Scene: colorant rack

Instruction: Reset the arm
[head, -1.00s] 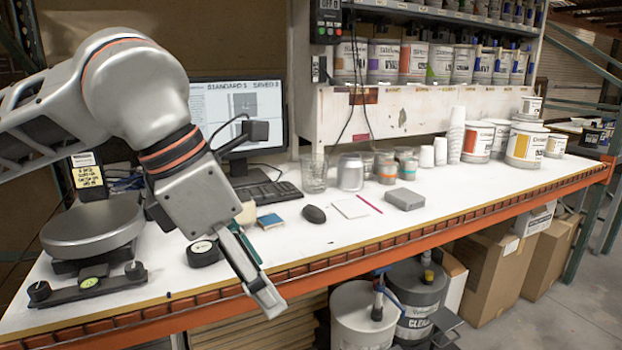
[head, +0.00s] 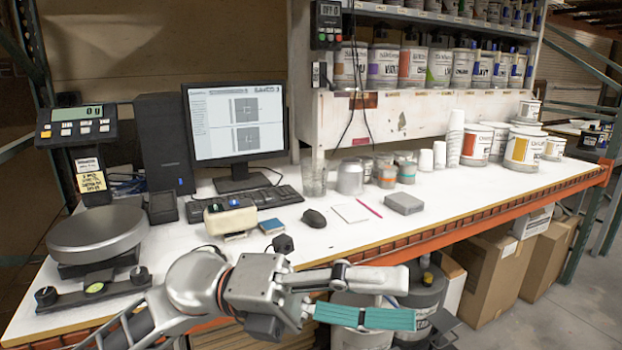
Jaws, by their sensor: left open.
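My left arm comes in from the lower left in the head view and lies low, in front of the bench's front edge. My left gripper (head: 385,299) points to the right, with one grey finger above and one teal-padded finger below. The fingers are apart and nothing shows between them. The gripper stands in front of the bench and hides part of the buckets below. My right gripper is not in view.
Paint cans (head: 412,65) line the shelf. Cardboard boxes (head: 500,270) stand below.

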